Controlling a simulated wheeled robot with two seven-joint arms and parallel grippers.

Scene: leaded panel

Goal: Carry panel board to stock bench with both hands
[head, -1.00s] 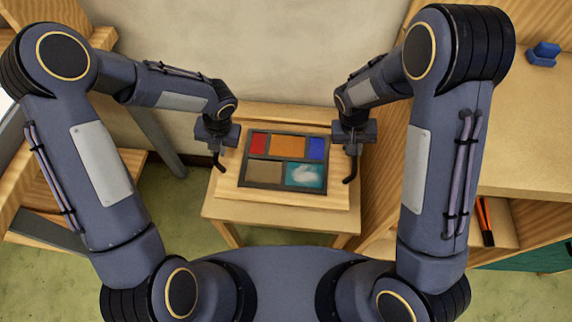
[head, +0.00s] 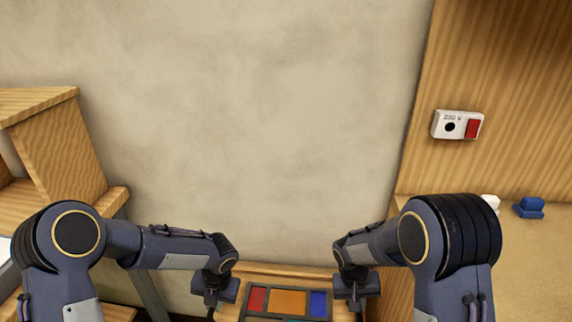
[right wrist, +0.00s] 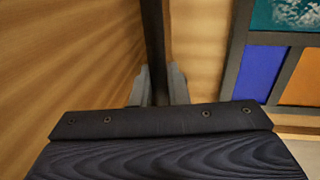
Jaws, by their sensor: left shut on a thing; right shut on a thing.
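The leaded panel (head: 290,301) shows red, orange and blue panes in dark lead at the bottom of the head view, its lower part cut off. It lies on the wooden panel board (head: 232,291). The board's pale wood also shows in the right wrist view (right wrist: 205,45), beside the panel's blue and orange panes. My left gripper (head: 211,308) is shut at the board's left side, its fingertips mostly cut off. My right gripper (right wrist: 156,88) is shut on a dark upright bar, the board's right handle (right wrist: 153,35). Whether the board rests or hangs clear is unclear.
A plain wall (head: 260,130) stands behind the board. A wooden shelf unit (head: 60,150) is at the left. At the right, a wooden side panel (head: 500,80) carries a white box with a red switch (head: 457,125), above a worktop with a small blue object (head: 529,207).

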